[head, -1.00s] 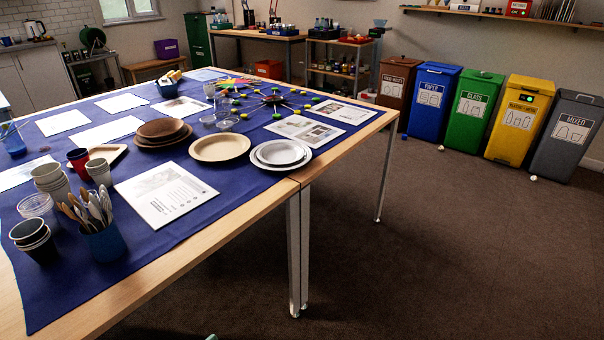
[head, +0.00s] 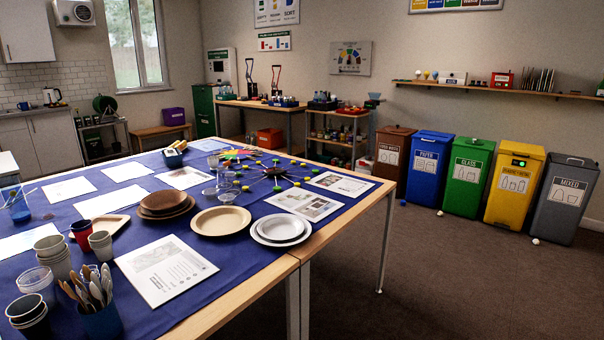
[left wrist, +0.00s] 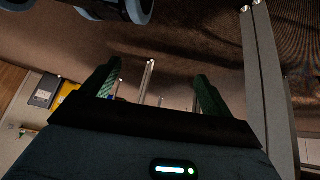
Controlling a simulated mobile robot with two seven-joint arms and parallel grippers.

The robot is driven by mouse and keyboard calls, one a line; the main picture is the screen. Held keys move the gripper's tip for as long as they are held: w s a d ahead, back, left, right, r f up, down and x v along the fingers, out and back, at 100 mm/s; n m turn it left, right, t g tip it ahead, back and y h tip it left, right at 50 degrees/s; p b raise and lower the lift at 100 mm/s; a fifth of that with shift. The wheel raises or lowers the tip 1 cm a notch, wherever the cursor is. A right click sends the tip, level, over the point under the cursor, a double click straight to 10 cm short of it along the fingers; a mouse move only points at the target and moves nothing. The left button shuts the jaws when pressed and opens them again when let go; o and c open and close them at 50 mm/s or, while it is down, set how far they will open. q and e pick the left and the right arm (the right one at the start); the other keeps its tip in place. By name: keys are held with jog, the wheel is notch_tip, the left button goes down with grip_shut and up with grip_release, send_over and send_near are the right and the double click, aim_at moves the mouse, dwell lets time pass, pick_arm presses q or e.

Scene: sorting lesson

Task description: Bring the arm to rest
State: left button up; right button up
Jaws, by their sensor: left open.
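My left gripper (left wrist: 158,85) shows in the left wrist view, with its two green fingers well apart and nothing between them. It points out over the brown floor, and the yellow and grey bins show small at the left of that view. Neither gripper shows in the head view. My right gripper is in neither view.
A table with a blue cloth (head: 215,258) holds plates (head: 221,221), cups, cutlery and papers. Several coloured bins, among them a green one (head: 468,175), stand along the wall. Pale metal legs (left wrist: 268,90) rise close beside my left gripper. The carpet (head: 420,285) right of the table is clear.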

pick_arm(q)
jog(key=w+r+t+p, duration=0.1)
jog(key=w+r+p, duration=0.2)
jog(key=r+p, duration=0.3)
jog(key=w+r+t+p, duration=0.1)
jog(key=w+r+p, duration=0.2)
jog(key=r+p, duration=0.3)
notch_tip(320, 180, up, 3)
jog(key=shift+w+a+f, duration=0.1)
jog(key=shift+w+a, duration=0.1)
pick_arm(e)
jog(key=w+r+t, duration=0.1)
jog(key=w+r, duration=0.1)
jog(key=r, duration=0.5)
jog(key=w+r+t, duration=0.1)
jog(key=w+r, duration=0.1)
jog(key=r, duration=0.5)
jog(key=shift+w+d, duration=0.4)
pick_arm(q)
jog(key=shift+f, duration=0.1)
jog(key=shift+c, duration=0.4)
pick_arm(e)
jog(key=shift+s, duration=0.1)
